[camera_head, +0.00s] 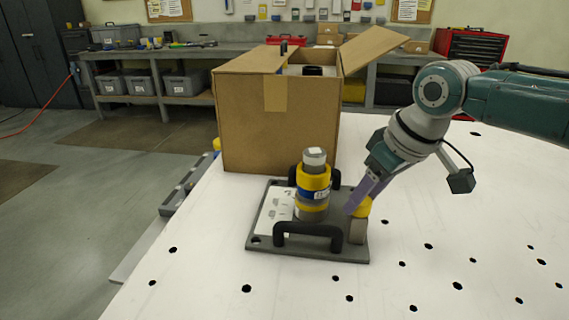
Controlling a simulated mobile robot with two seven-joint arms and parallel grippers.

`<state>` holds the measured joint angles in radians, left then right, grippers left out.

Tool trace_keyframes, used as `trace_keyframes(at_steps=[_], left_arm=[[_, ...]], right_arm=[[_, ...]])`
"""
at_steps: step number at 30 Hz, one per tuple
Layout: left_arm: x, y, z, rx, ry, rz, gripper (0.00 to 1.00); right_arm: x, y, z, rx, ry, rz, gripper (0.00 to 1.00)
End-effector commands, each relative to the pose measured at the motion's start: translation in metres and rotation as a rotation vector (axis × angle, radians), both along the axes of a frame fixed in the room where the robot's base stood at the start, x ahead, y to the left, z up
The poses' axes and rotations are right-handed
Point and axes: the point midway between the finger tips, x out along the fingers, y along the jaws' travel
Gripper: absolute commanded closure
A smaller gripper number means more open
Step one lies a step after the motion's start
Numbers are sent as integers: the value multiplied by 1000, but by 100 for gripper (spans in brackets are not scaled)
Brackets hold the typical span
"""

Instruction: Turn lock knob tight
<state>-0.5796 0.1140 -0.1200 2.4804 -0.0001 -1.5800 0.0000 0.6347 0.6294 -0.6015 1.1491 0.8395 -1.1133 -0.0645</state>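The turret plate (285,248) is a dark grey plate lying on the white table, with two black handles. A yellow, blue and grey cylinder stack (314,185) stands upright on it. The lock knob (361,207) is a small yellow knob on top of a grey-brown post (357,231) at the plate's right side. My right gripper (356,204) reaches down from the upper right, its purple fingers at the knob and partly covering it. Whether the fingers are closed on the knob is not clear. My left gripper is out of view.
An open cardboard box (245,130) stands right behind the plate. The white table (440,230) has several dark holes and is clear to the right and front. A workbench (185,62) with bins and a red tool chest (470,47) are in the background.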

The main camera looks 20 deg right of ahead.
Motion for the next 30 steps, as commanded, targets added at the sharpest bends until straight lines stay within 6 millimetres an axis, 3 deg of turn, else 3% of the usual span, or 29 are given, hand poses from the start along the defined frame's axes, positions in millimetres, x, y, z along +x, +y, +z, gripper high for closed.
trace_keyframes(at_steps=[2, 13, 23, 30], left_arm=[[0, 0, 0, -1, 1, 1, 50], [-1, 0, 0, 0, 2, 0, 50], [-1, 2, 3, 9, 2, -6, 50], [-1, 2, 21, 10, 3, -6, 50]], right_arm=[[0, 0, 0, 0, 0, 0, 57], [0, 0, 0, 0, 1, 0, 99], [-1, 0, 1, 1, 2, -19, 100], [-1, 2, 4, 3, 3, -124, 100]])
